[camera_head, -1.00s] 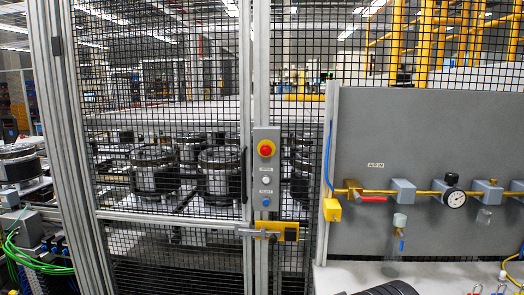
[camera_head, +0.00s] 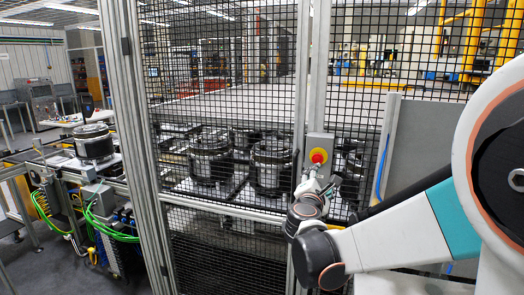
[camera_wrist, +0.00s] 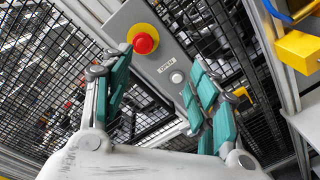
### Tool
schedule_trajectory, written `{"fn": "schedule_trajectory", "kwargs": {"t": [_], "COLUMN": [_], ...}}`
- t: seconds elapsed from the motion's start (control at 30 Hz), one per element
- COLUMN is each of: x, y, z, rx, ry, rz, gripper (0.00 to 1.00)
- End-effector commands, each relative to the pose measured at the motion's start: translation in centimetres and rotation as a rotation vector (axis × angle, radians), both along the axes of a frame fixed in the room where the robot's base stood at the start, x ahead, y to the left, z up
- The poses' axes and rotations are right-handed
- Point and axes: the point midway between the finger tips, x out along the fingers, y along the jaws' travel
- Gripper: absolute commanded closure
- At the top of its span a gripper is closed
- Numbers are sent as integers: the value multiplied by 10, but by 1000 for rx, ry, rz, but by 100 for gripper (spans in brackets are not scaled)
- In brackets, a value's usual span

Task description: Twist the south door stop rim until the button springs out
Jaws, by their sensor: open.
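The door stop is a red mushroom button (camera_head: 318,156) on a yellow surround, near the top of a grey control box (camera_head: 326,139) on the fence post. In the wrist view the red button (camera_wrist: 145,43) shows clear, above and beyond the left finger. My gripper (camera_wrist: 158,66) is open and empty, with its green-padded fingers spread over the box face below the button. In the head view my gripper (camera_head: 317,183) is just below the button and hides the lower box. I cannot tell whether the button is pressed in or out.
A white button (camera_wrist: 176,78) under an OPEN label lies between the fingers. A yellow box (camera_wrist: 299,51) is at the right. Black mesh fence (camera_head: 230,70) surrounds the post. Dark round units (camera_head: 210,157) stand behind the mesh.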

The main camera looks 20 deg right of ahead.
Motion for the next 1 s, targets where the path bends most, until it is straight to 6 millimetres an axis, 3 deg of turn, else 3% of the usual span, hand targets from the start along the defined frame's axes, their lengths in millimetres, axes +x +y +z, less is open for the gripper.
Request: {"fn": "schedule_trajectory", "kwargs": {"t": [0.13,0.37,1.0], "x": [15,29,120], "y": [2,-5,-68], "z": [7,6,6], "rx": [-119,-150,-146], "ry": [25,33,32], "rz": [21,24,25], "gripper": [45,45,45]}}
